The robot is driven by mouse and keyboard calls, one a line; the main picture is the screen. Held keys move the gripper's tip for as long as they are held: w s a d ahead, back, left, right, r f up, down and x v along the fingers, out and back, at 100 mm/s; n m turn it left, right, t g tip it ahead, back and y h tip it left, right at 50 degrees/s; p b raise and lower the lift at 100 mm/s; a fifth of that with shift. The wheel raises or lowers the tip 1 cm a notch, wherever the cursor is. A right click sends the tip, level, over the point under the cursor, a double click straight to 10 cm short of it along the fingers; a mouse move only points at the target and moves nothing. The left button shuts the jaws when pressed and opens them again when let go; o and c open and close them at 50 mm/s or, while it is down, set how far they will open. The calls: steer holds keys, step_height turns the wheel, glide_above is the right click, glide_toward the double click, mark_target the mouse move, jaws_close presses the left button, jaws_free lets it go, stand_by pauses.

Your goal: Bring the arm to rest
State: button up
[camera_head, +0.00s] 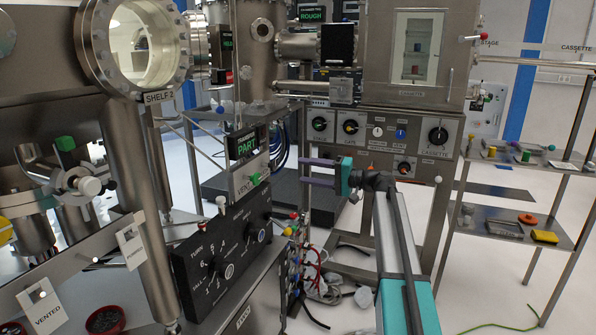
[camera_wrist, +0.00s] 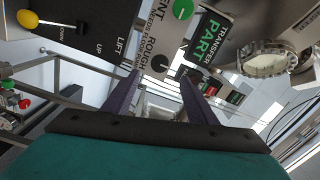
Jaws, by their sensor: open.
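My gripper (camera_head: 303,171) is in the middle of the head view, at the end of my teal and grey arm, which rises from the bottom edge. Its two purple fingers point left, toward the panel with the green PART sign (camera_head: 243,145) and the VENT label. The fingers are apart, with nothing seen between them. In the wrist view, my gripper (camera_wrist: 160,78) also shows open, its fingers spread. Beyond them are a black knob (camera_wrist: 160,63) on a panel labelled ROUGH and a TRANSFER PART sign (camera_wrist: 207,38). I cannot tell the exact gap to the panel.
A black control box with knobs (camera_head: 222,248) stands left of my arm. Behind it is a steel cabinet with a glass window (camera_head: 416,47) and a row of knobs below. A shelf rack (camera_head: 512,232) with small parts stands at the right. Cables (camera_head: 322,287) lie on the floor beside my arm.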

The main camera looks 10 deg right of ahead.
steer(key=shift+s+d, duration=0.3)
steer(key=shift+d, duration=0.1)
